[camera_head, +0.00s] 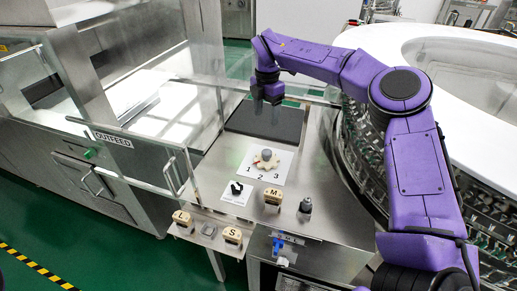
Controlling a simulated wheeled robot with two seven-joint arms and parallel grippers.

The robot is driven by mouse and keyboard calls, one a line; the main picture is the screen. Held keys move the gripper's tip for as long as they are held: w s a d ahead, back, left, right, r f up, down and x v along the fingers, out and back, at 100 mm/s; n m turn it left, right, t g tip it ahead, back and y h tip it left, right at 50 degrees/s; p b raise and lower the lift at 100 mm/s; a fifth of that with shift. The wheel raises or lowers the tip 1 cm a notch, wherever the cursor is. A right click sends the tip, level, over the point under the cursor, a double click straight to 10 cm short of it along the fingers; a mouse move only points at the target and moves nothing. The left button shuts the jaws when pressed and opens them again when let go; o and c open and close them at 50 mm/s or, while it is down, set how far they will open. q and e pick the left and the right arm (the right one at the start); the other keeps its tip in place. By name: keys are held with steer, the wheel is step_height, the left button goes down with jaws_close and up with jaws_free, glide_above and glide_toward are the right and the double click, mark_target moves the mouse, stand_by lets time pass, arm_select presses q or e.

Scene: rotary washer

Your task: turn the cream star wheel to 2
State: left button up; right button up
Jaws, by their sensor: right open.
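The cream star wheel (261,165) lies on a white card (284,158) on the steel table, with a grey round knob (267,154) at its middle. The numbers 1, 2 and 3 are printed along the card's near side, from left to right. I cannot tell which number the wheel points to. My right gripper (274,103) comes in on the purple arm from the right. It is open and empty, above the dark plate behind the wheel and apart from the wheel. My left gripper is not in view.
A dark plate (248,120) lies behind the card. A clear panel marked OUTFEED (113,139) stands at left.

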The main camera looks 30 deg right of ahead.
steer(key=b, duration=0.4)
glide_above(266, 152)
step_height(266, 152, down, 5)
step_height(266, 152, down, 10)
steer(key=shift+f+p, duration=0.25)
steer(key=shift+p, duration=0.95)
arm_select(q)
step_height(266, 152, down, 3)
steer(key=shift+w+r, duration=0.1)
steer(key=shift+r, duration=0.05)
arm_select(e)
steer(key=shift+d, duration=0.1)
steer(key=c, duration=1.1)
